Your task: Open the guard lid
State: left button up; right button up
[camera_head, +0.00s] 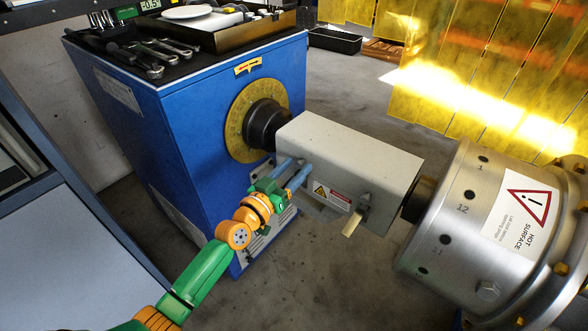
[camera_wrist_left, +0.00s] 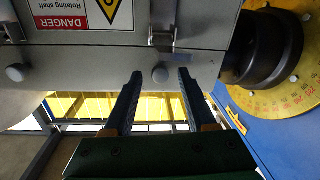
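The guard lid (camera_head: 350,155) is a light grey box-shaped cover over the shaft between the blue machine and the silver rotor housing; it looks closed. Its front carries a danger label, also in the left wrist view (camera_wrist_left: 75,20), where the picture is upside down. My left gripper (camera_head: 302,166) is at the lid's front face, near its left end. In the left wrist view my left gripper (camera_wrist_left: 160,74) is open, with a small round knob (camera_wrist_left: 161,74) between its fingertips, seemingly not gripped. A pale lever (camera_head: 353,221) sticks out below the lid's front. My right gripper is not in view.
The blue machine (camera_head: 200,130) has a yellow graduated dial (camera_head: 238,118) beside the lid. The silver housing (camera_head: 455,225) at the right bears a hot surface label. Tools lie on the machine's top (camera_head: 110,60). Floor in front of the lid is clear.

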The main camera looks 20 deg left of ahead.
pick_arm(q)
grip_shut()
dwell(1.3)
